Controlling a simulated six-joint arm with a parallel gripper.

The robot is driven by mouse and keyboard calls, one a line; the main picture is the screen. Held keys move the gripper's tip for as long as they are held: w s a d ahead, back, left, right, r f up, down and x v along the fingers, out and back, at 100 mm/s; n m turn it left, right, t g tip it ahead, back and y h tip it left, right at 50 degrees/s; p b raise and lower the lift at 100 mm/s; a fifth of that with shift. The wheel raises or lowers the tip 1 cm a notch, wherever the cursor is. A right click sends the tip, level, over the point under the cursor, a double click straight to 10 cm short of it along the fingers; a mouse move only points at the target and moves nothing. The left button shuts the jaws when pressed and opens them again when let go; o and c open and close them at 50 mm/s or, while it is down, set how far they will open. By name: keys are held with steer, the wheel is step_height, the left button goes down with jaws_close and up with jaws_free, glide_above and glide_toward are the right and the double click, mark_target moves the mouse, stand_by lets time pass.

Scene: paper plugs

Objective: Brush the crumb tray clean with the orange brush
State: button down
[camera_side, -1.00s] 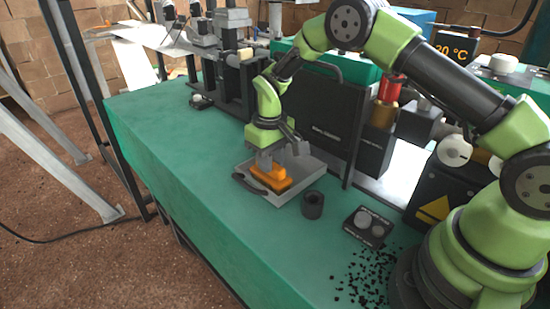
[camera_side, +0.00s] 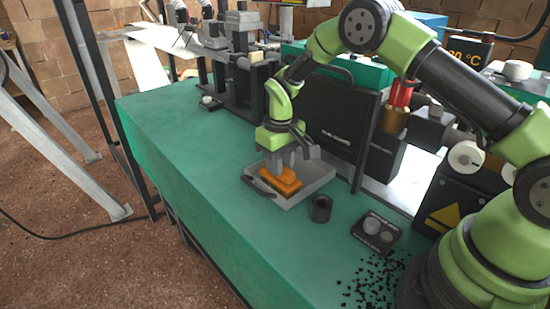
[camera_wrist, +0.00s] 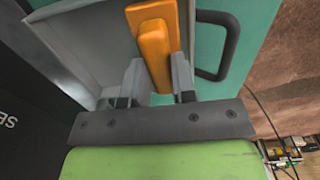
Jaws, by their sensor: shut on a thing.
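The orange brush (camera_side: 283,187) is in the crumb tray, held low against its floor or just above it; I cannot tell which. My gripper (camera_side: 285,168) points down into the tray and is shut on the brush. The grey crumb tray (camera_side: 318,182) is a shallow metal box with a dark handle on its front left side. In the wrist view the brush (camera_wrist: 156,42) lies between the two fingers of my gripper (camera_wrist: 157,82). The tray (camera_wrist: 80,45) shows there with its dark handle on the right. I cannot make out crumbs in the tray.
A dark cup (camera_side: 320,209) stands just right of the tray. A black box with two round knobs (camera_side: 375,231) and scattered dark bits (camera_side: 372,277) lie nearer my base. A black machine panel (camera_side: 340,125) stands close behind the tray. The green table (camera_side: 190,150) is clear on the left.

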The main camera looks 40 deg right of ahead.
steer(key=shift+s, duration=0.15)
steer(key=shift+w+f, duration=0.15)
steer(key=shift+w, duration=1.5)
steer(key=shift+s, duration=1.75)
steer(key=shift+w+r, duration=0.2)
steer(key=shift+w, duration=1.55)
steer(key=shift+s, duration=1.7)
steer(key=shift+w+r, duration=0.5)
steer(key=shift+w, duration=0.4)
